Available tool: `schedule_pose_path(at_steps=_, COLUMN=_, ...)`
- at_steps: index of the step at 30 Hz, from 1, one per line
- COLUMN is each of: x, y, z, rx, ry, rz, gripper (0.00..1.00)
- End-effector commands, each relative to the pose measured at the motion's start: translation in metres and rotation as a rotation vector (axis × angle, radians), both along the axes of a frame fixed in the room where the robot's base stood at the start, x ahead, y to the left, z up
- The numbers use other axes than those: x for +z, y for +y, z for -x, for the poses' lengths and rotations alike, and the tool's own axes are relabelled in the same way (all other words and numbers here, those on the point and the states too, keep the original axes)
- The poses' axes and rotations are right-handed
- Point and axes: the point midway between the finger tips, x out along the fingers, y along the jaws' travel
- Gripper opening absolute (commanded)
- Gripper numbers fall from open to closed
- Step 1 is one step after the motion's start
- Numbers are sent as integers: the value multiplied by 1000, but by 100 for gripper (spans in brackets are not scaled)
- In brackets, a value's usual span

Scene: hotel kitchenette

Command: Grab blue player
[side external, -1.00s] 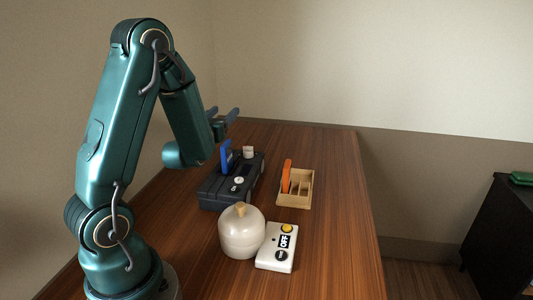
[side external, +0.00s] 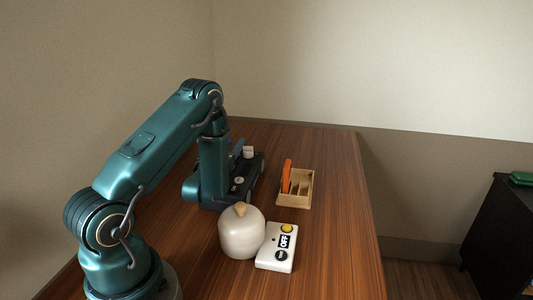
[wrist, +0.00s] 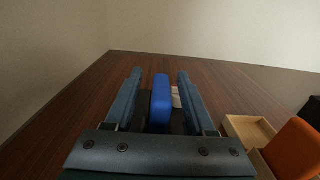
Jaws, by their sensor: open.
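The blue player (wrist: 161,101) is a slim upright block with a rounded top. In the wrist view it stands between the two open fingers of my gripper (wrist: 160,95), with a visible gap on each side. In the side view my arm hides the blue player. One dark finger of my gripper (side external: 237,148) shows there, low over the black device (side external: 252,178).
An orange player (side external: 287,175) stands in a wooden tray (side external: 308,190) right of the black device. A cream lidded pot (side external: 241,235) and a white box marked OFF (side external: 276,256) stand nearer the front. The table's right side is clear.

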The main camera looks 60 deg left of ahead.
Motion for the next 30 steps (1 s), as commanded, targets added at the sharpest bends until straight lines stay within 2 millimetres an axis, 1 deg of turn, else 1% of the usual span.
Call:
schedule_pose_path(at_steps=1, x=1, y=4, z=-3, rx=1, ry=-3, rz=-1, gripper=55)
schedule_pose_path(at_steps=6, x=0, y=11, z=-10, rx=0, ry=1, rz=-1, gripper=55)
schedule_pose_path(at_steps=14, x=0, y=11, z=-12, rx=-1, ry=2, rz=-1, gripper=55)
schedule_pose_path(at_steps=15, x=0, y=11, z=-12, rx=-1, ry=2, rz=-1, gripper=47)
schedule_pose_path(at_steps=17, x=0, y=11, z=-12, rx=-1, ry=2, rz=-1, gripper=24)
schedule_pose_path(at_steps=18, x=0, y=11, z=-11, rx=-1, ry=2, rz=-1, gripper=9)
schedule_pose_path(at_steps=19, x=0, y=11, z=-11, rx=-1, ry=2, rz=-1, gripper=0)
schedule_pose_path(at_steps=30, x=1, y=11, z=-12, rx=-1, ry=1, rz=-1, gripper=0)
